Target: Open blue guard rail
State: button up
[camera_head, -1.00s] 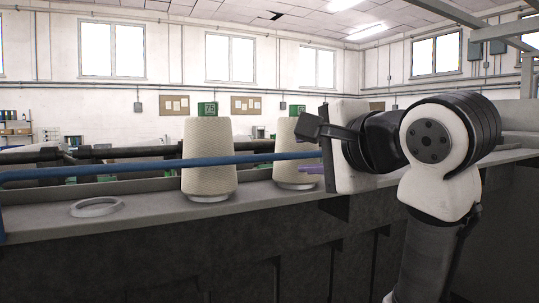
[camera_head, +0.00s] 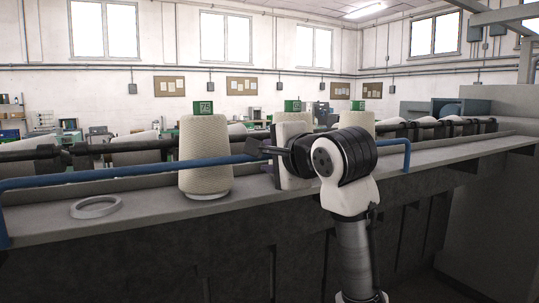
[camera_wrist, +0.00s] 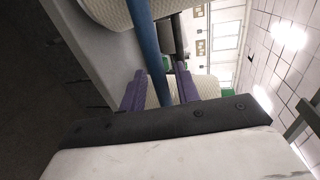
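The blue guard rail (camera_head: 110,174) runs along the front of the machine ledge in the head view. Its left end bends down to the ledge, and its right end bends down past my arm. My gripper (camera_head: 268,170) is at the rail's middle, largely hidden behind my wrist. In the wrist view, my gripper's two purple fingers (camera_wrist: 160,90) are spread apart. The blue rail (camera_wrist: 147,42) runs down into the gap between them. I cannot tell whether either finger touches it.
A yarn cone (camera_head: 205,158) stands on the ledge behind the rail, left of my gripper. More cones (camera_head: 361,122) stand to the right and behind. An empty ring (camera_head: 95,207) lies on the ledge (camera_head: 140,220) at left. A dark bar (camera_head: 100,148) runs behind.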

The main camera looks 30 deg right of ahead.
grip_shut()
